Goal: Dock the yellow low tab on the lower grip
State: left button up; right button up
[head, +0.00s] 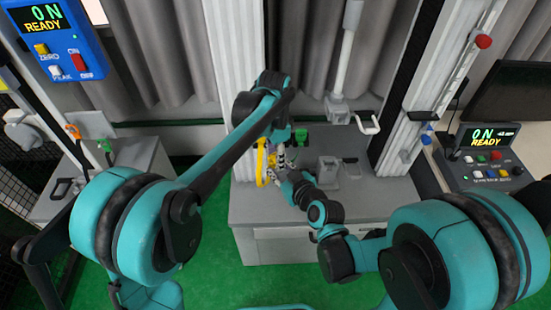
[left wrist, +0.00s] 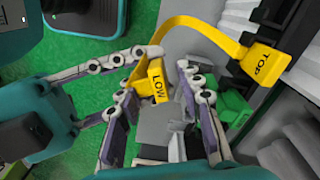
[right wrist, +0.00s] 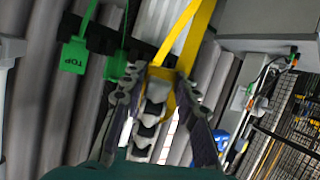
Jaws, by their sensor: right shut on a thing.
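The yellow strap (head: 262,165) stands at the middle of the bench, beside the pale column. In the left wrist view its low tab (left wrist: 157,82), marked LOW, is upright behind a grey block (left wrist: 160,125); I cannot tell whether they touch. Its TOP tab (left wrist: 262,60) is to the upper right. My right gripper (right wrist: 160,88) is shut on the yellow strap near its low end; its fingers hide part of it. In the head view, both grippers crowd together and hide the contact.
A grey fixture (head: 328,170) stands on the bench right of the grippers, with a grip on a rod (head: 337,108) above it. A green part (left wrist: 235,105) is close to my left fingers. A green TOP tab (right wrist: 75,55) hangs at the left in the right wrist view.

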pick_arm(q)
jog(key=shift+f, duration=0.3)
grip_shut()
pick_arm(e)
jog(key=o, duration=1.2)
